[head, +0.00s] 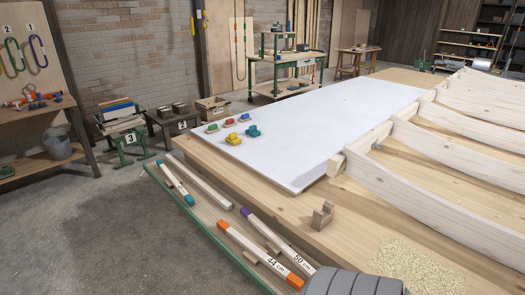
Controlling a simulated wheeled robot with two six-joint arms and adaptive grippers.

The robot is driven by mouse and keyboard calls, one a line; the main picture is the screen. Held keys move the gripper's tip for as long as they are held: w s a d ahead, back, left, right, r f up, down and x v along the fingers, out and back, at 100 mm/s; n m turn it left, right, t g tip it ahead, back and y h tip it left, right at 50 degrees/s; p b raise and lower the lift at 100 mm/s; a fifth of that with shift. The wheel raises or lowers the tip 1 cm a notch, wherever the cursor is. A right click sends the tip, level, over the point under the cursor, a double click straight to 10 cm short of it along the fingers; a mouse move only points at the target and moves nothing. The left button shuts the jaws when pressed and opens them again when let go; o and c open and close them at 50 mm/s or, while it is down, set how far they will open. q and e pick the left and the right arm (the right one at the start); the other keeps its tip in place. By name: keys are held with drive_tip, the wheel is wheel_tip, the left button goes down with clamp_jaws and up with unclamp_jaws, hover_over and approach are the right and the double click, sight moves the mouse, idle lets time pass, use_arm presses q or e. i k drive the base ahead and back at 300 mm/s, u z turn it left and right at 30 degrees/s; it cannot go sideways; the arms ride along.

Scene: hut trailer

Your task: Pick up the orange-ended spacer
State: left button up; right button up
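The orange-ended spacer (258,252) is a pale wooden bar with orange ends, marked "44 cm". In the head view it lies at the lower middle, on a low ledge with a green edge (205,232), along the workbench's left side. It slants from upper left to lower right, and small wooden blocks show beside it. A purple-ended spacer (278,236) marked "50 cm" lies just to its right, roughly parallel. A teal-ended spacer (176,183) and a bar with no coloured end in sight (200,181) lie farther up the ledge. Neither of my grippers is in view.
The workbench (285,212) holds a white sheet (310,125), several small coloured pieces (233,139), a notched wooden block (323,214), sawdust (415,262) and large curved timbers (450,150). A dark grey ridged shape, perhaps mine, covers the bottom edge. The floor left (80,235) is clear.

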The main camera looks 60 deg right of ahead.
sight(254, 254)
drive_tip(key=z, duration=0.95)
drive_tip(key=i, duration=0.85)
drive_tip(key=z, duration=0.95)
